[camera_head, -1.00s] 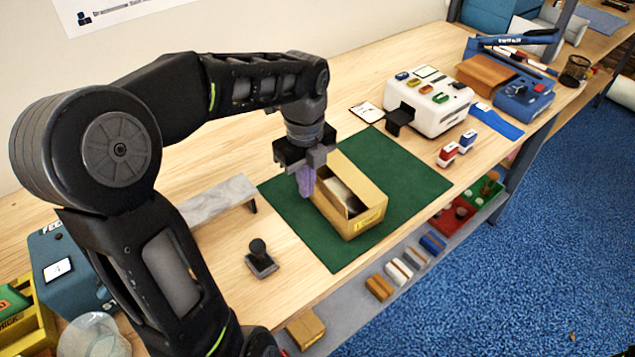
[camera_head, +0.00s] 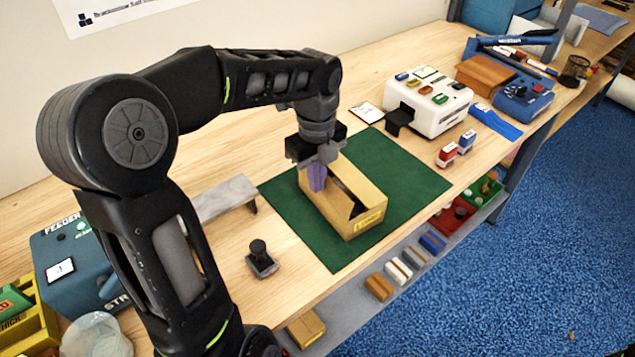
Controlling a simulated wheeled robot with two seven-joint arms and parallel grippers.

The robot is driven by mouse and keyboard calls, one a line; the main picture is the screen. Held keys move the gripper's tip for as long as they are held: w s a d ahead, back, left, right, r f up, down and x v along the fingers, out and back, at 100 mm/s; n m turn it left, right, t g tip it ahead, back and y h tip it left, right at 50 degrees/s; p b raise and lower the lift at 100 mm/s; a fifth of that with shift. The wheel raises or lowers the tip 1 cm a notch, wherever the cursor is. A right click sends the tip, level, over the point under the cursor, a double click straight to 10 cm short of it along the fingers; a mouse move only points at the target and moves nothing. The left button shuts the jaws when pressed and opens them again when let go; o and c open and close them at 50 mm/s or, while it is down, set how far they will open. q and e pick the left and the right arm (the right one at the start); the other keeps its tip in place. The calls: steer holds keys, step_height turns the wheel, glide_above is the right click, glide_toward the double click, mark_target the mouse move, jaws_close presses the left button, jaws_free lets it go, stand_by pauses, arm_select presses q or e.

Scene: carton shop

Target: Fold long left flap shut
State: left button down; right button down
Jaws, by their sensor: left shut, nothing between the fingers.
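A tan carton (camera_head: 362,222) sits on the green mat (camera_head: 413,178), its long sides running from upper left to lower right. A long, dark slot shows in its top. My left gripper (camera_head: 317,180) has purple fingertips and is shut and empty. It points down at the carton's left long side, over the upper-left part. Whether the fingertips touch the flap is unclear. The gripper hides the carton's far left corner and part of the left flap. My right gripper is out of view.
A white machine (camera_head: 430,105) with coloured buttons stands behind the mat. A black stamp (camera_head: 261,258) stands left of the mat. Red and blue stamps (camera_head: 457,149) stand to the right. A grey raised shelf (camera_head: 222,198) lies left. The mat's right part is clear.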

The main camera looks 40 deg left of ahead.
arm_select(q)
steer(key=shift+w, duration=0.1)
steer(key=shift+w+d+p, duration=0.2)
steer(key=shift+w, duration=0.25)
steer(key=shift+w+d+p, duration=0.15)
steer(key=shift+w+d, duration=0.05)
steer(key=shift+w, duration=0.4)
steer(key=shift+w+d+f, duration=0.1)
step_height(320, 180, up, 7)
steer(key=p, duration=0.6)
steer(key=shift+w+f, duration=0.15)
steer(key=shift+w, duration=0.15)
steer(key=shift+d, duration=0.1)
stand_by(0.5)
